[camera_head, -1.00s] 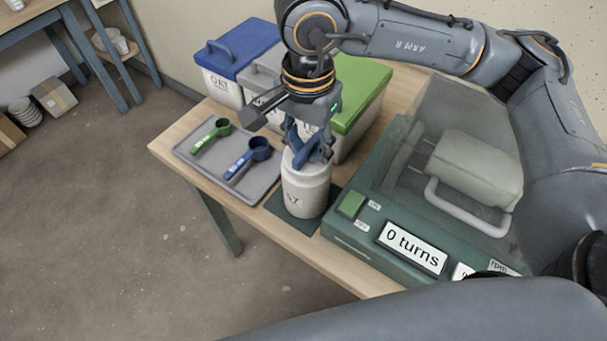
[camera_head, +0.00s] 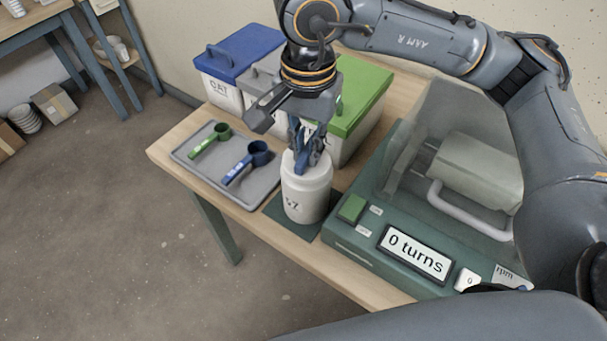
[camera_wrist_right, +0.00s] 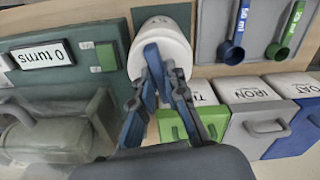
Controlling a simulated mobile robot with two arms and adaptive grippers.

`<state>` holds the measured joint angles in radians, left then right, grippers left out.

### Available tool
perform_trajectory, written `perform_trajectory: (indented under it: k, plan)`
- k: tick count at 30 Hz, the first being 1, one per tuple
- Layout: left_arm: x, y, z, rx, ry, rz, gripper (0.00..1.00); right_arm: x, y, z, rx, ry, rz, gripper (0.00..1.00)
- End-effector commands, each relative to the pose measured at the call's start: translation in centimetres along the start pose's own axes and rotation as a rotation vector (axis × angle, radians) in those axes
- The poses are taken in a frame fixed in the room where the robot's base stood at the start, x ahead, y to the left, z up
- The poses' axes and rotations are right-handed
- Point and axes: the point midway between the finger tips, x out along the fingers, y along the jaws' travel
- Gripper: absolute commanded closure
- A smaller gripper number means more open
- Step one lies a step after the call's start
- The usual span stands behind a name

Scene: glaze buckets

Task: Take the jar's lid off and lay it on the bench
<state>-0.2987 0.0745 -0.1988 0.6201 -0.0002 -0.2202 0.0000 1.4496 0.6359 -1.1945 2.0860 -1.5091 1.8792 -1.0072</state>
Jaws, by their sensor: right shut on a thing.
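The white jar (camera_head: 306,203) stands upright on a dark green mat (camera_head: 277,213) near the front edge of the bench (camera_head: 180,140). Its pale lid (camera_head: 288,166) sits on top, with no clear gap between the two. My right gripper (camera_head: 305,165) points down from above and is shut on the lid, its blue-padded fingers close together at the lid's middle. The fingers hide the part that they grip. In the right wrist view the fingertips (camera_wrist_right: 161,52) meet over the lid (camera_wrist_right: 180,50). My left gripper is not in view.
A grey tray (camera_head: 203,172) with a green scoop (camera_head: 209,141) and a blue scoop (camera_head: 247,160) lies left of the jar. Blue-, grey- and green-lidded bins (camera_head: 358,105) stand behind. A green machine (camera_head: 352,247) reading "0 turns" is close on the right.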

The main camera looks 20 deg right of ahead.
Motion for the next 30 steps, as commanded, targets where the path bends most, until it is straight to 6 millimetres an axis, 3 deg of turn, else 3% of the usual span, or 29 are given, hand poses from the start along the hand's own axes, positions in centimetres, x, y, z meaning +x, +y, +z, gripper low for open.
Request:
perform_trajectory:
  k: [24, 30]
  plan:
    - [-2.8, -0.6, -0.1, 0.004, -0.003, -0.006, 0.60, -5.0, 0.1, 0.0, 0.001, -0.001, 0.005, 1.00]
    - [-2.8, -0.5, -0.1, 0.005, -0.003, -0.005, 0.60, -5.2, 0.1, 0.0, 0.001, -0.001, 0.006, 1.00]
